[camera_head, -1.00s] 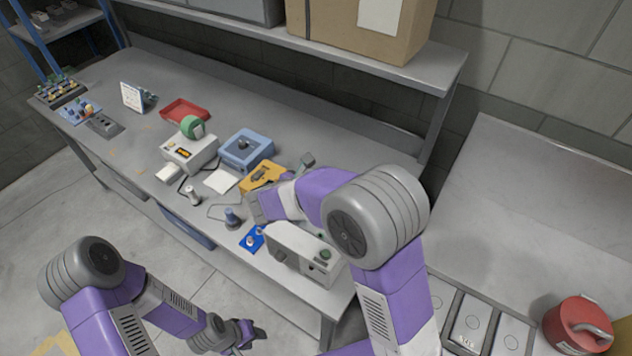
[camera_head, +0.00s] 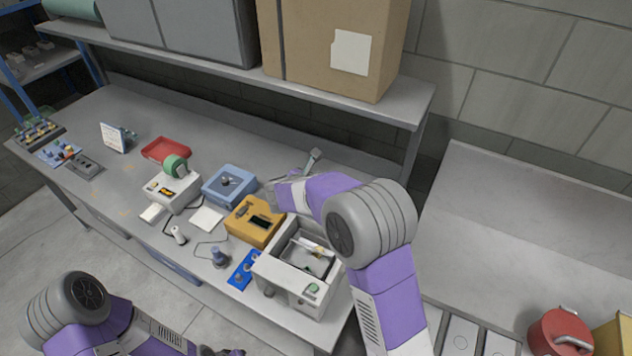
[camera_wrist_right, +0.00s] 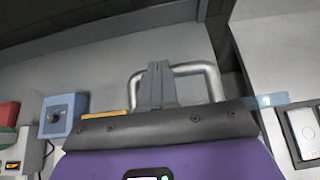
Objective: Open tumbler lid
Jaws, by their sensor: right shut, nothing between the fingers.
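A white box-shaped machine (camera_head: 271,272), which I take to be the tumbler, stands at the bench's front right. Its top is open and pale parts show inside. A green button (camera_head: 313,288) is on its right front. No separate lid can be made out for sure. My right gripper (camera_head: 270,190) is behind the machine, by the orange box, partly hidden by my arm. In the right wrist view its fingers (camera_wrist_right: 158,80) are shut and empty, in front of a silver bar handle (camera_wrist_right: 205,70); contact cannot be told. My left gripper (camera_head: 222,351) is cut off at the bottom edge.
Left of the machine are an orange box (camera_head: 240,230), a blue box (camera_head: 229,185), a blue plate (camera_head: 243,270) with knobs and a dark peg (camera_head: 219,257). A shelf (camera_head: 425,105) with a cardboard box overhangs the back. A red pot (camera_head: 553,335) stands at right.

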